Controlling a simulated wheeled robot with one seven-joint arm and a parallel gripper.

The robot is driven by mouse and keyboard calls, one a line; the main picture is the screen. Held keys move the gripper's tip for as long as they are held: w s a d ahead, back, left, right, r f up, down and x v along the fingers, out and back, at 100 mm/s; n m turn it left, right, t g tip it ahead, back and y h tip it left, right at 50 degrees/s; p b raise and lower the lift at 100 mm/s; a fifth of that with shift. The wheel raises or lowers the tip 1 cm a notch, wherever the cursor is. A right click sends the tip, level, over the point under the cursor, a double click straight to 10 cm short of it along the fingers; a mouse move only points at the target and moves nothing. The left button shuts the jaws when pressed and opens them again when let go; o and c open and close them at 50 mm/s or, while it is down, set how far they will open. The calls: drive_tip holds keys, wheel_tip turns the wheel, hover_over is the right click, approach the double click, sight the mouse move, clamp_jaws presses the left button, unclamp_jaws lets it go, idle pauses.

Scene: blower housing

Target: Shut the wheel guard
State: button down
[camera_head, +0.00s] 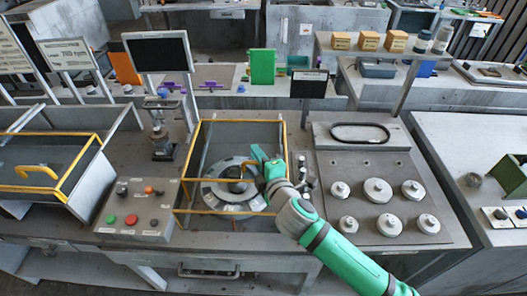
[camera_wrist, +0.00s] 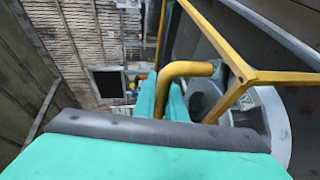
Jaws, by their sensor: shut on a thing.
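The wheel guard (camera_head: 243,121) is a yellow-edged frame with see-through panels at the middle station. Its yellow bars also show in the wrist view (camera_wrist: 265,76). I cannot tell exactly how far it is tilted. A round grey wheel (camera_head: 215,193) with a dark hub lies inside the frame outline. My gripper (camera_head: 264,165) is at the guard's right side, with the green arm reaching in from the lower right. In the wrist view, the green fingers are shut on the guard's bent yellow handle (camera_wrist: 190,69). The fingertips are partly hidden behind the gripper body.
A button box (camera_head: 137,211) stands left of the guard, and a similar yellow-edged guard (camera_head: 72,133) is further left. A panel (camera_head: 392,170) with several round grey weights lies to the right. A dark screen (camera_head: 157,54) and a small sign (camera_head: 308,84) stand behind.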

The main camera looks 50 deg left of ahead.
drive_tip(key=shift+s, duration=0.15)
drive_tip(key=c, duration=2.1)
unclamp_jaws()
drive_tip(key=v, duration=1)
drive_tip(key=shift+d, duration=0.35)
